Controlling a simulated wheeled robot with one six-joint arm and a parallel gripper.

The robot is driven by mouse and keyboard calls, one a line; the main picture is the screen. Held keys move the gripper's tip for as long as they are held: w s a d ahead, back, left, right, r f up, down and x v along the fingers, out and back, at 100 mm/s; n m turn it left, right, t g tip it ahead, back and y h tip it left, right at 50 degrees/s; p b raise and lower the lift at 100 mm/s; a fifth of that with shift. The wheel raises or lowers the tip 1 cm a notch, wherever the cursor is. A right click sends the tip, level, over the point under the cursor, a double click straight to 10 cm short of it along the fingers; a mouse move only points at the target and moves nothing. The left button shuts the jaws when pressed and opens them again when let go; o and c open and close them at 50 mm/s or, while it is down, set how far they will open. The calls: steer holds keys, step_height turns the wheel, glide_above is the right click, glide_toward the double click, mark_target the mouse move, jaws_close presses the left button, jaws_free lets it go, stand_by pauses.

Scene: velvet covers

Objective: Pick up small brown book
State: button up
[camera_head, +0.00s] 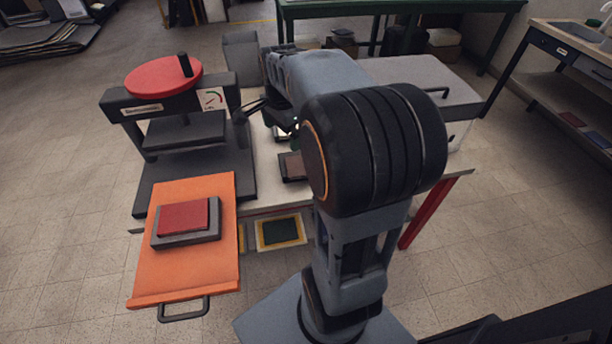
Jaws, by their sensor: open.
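A small brown book (290,167), or a flat brown thing like it, lies on the pale worktable in the middle. My arm hides its right side. My gripper (264,113) is above the table, beyond the brown thing and a little to its left in the picture. Its dark fingers look apart with nothing between them. My arm covers part of the gripper, so its height above the table is hard to tell.
A black press (180,130) with a red wheel stands left. An orange board (190,255) with a handle holds a red book (183,216) on a dark slab. A yellow-framed dark green panel (281,233) is at the front. A grey box (425,85) stands behind my arm.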

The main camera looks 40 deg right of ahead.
steer(key=w+d+f+m+g+b, duration=0.1)
steer(key=w+d+f+m+b, duration=0.1)
steer(key=d+f+m, duration=0.3)
steer(key=m+b, duration=0.1)
glide_above(300, 165)
step_height(300, 165, down, 7)
steer(key=shift+f+b, duration=0.75)
steer(key=shift+f, duration=2.3)
steer(key=c, duration=0.6)
steer(key=shift+r, duration=0.15)
